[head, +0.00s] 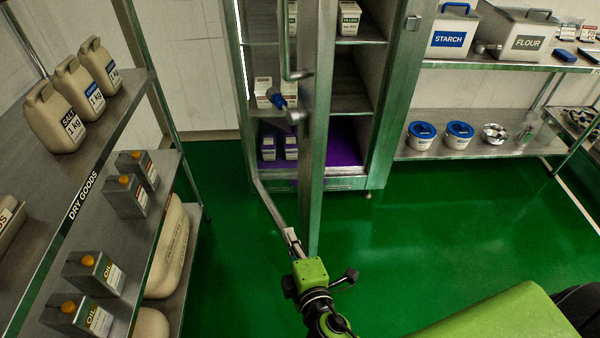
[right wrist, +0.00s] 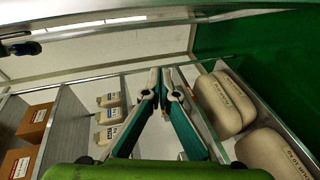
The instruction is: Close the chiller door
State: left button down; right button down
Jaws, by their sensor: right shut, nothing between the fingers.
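The chiller (head: 403,100) stands at the back centre in the head view. Its glass door (head: 314,150) is open, swung out towards me with its free edge nearest. A bar handle (head: 285,45) and a blue-and-grey fitting (head: 296,117) show on the door. My right gripper (head: 291,236) is low by the bottom of the door's free edge; I cannot tell whether it touches. The right wrist view shows its fingers (right wrist: 161,75) together and empty, with a metal rail, possibly the door frame (right wrist: 110,30), beyond. My left gripper is not in view.
A dry goods shelf (head: 125,90) with jugs, oil cans and sacks stands close on the left. Right of the chiller, shelves (head: 490,65) hold starch and flour bins and blue-lidded tubs. The green floor (head: 430,230) in front of the chiller is clear.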

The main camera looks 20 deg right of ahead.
aim_at(301, 167)
notch_tip(301, 167, up, 12)
jog(key=d+t+h, duration=0.1)
jog(key=d+t, duration=0.1)
jog(key=t, duration=0.1)
jog(key=shift+n, duration=0.4)
jog(key=shift+w+d+f+p, duration=0.1)
jog(key=shift+w+d+p, duration=0.6)
jog(key=shift+w, duration=1.1)
jog(key=shift+w+d+p, duration=0.7)
jog(key=shift+w+p, duration=0.05)
jog(key=shift+w, duration=1.05)
jog(key=shift+w+d+f+p, duration=0.1)
jog(key=shift+w+d+p, duration=0.6)
jog(key=shift+w, duration=1.1)
